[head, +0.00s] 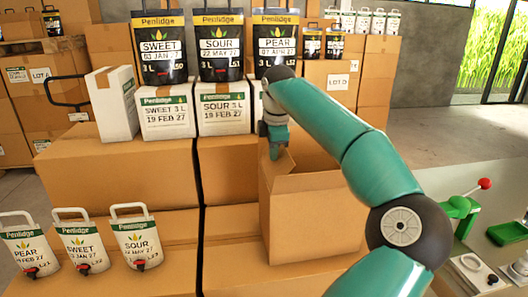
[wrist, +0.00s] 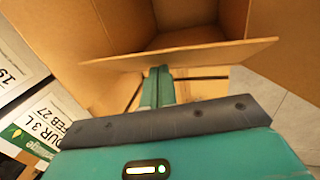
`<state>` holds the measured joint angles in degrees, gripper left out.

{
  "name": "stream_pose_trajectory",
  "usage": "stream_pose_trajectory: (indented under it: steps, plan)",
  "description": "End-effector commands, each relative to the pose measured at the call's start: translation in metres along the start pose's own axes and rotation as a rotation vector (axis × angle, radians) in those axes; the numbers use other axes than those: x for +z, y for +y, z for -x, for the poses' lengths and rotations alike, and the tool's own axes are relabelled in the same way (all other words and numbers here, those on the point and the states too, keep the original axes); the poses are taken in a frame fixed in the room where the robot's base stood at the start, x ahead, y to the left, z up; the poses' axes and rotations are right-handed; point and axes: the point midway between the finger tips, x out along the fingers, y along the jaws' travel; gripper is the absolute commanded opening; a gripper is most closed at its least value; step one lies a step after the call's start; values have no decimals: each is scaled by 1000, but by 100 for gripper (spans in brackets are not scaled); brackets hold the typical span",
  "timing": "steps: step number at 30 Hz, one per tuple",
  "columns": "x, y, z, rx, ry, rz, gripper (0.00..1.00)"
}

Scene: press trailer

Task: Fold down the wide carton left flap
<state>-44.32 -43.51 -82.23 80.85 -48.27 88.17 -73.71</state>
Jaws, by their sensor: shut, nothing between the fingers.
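The open brown carton (head: 315,225) stands on the boxes just right of the middle in the head view. Its open inside (wrist: 185,18) shows at the top of the wrist view. A flap (wrist: 210,55) stands out from the carton's rim and crosses the wrist view. A small part of a flap (head: 283,167) shows below my fingers in the head view. My gripper (head: 275,150) points down at the carton's left side. In the wrist view my gripper (wrist: 159,72) is shut and empty, its fingertips at the flap's edge. I cannot tell whether they touch it.
White labelled boxes (head: 167,114) stand left of the carton, with black pouches (head: 221,45) on top. White pouches (head: 137,240) stand at the front left. A grey bench with a green lever device (head: 462,210) is at the right. Open floor (head: 440,130) lies behind it.

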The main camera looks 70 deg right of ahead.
Motion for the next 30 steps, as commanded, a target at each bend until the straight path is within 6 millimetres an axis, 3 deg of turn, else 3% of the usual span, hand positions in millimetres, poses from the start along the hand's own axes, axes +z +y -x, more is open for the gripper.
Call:
stream_pose_trajectory:
  steps: [22, 30]
  plan:
    - [32, -7, -27, -1, 0, 0, 0]
    - [32, -8, -31, 0, 0, 1, 0]
